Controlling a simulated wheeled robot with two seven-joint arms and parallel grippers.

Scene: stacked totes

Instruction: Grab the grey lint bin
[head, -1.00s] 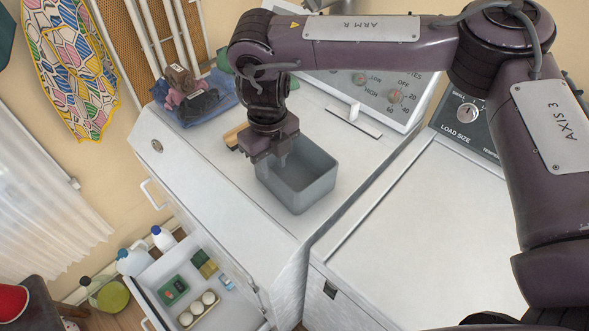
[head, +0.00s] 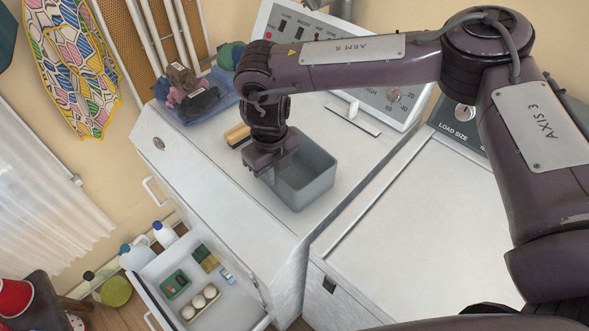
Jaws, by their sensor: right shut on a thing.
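The grey lint bin (head: 312,188) is an open-topped box standing upright on the white top of the dryer, near its front right edge. My right gripper (head: 268,178) points down at the bin's left wall and is shut on that wall. The fingertips are partly hidden by the gripper body and the wall. The inside of the bin that shows looks empty. My left gripper is out of view.
A wooden-backed brush (head: 237,134) lies left of the bin. A blue tray (head: 213,108) with dark crumpled things stands farther back. The lint slot cover (head: 352,112) is behind the bin. An open drawer (head: 160,262) holds several small items. The washer lid (head: 420,220) is clear.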

